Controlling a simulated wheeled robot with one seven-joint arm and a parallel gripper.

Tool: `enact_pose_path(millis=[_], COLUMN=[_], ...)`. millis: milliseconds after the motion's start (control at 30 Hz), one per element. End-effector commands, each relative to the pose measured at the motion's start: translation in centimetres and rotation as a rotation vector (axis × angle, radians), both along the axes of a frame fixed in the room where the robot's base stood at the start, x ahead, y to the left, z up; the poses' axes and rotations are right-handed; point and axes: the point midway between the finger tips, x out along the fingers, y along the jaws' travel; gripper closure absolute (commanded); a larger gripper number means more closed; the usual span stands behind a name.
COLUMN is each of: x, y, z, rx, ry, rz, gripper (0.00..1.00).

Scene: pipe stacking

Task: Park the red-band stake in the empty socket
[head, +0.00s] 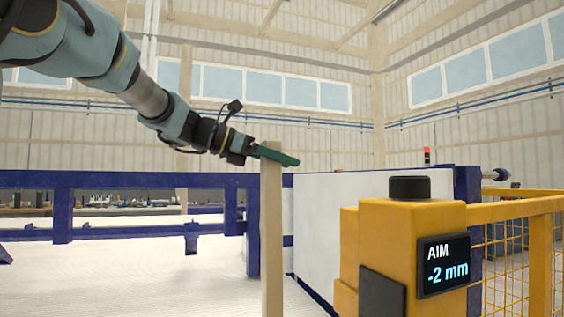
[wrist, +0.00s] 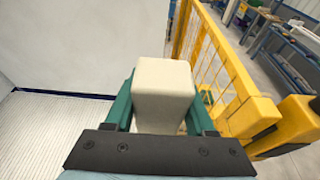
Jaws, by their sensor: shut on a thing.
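A pale square stake (head: 271,235) stands upright in the head view, its lower end cut off by the picture's bottom edge. My gripper (head: 272,152) is shut on it near its top. In the wrist view the stake's top (wrist: 164,85) sits between the green fingers of my gripper (wrist: 160,112). No red band shows on the visible part of the stake. The empty socket is not visible in either view.
A white panel (head: 330,215) and blue rails (head: 110,180) lie behind. The pale floor at left is open.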

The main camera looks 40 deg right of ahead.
Motion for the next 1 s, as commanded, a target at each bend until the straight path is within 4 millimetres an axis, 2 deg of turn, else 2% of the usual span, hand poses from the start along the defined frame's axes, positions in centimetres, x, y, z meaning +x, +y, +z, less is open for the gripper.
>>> enact_pose_path(millis=[267,300,600,867,1000], x=[0.0,0.0,0.0,0.1,0.6], y=[0.0,0.0,0.0,0.1,1.1], z=[0.3,0.3,0.1,-0.1,0.2], rx=[-0.004,-0.004,-0.001,0.002,0.001], ry=[-0.002,-0.001,-0.001,0.0,-0.001], rz=[0.0,0.0,0.0,0.0,0.003], gripper=[1.0,0.43,0.1,0.1,0.1])
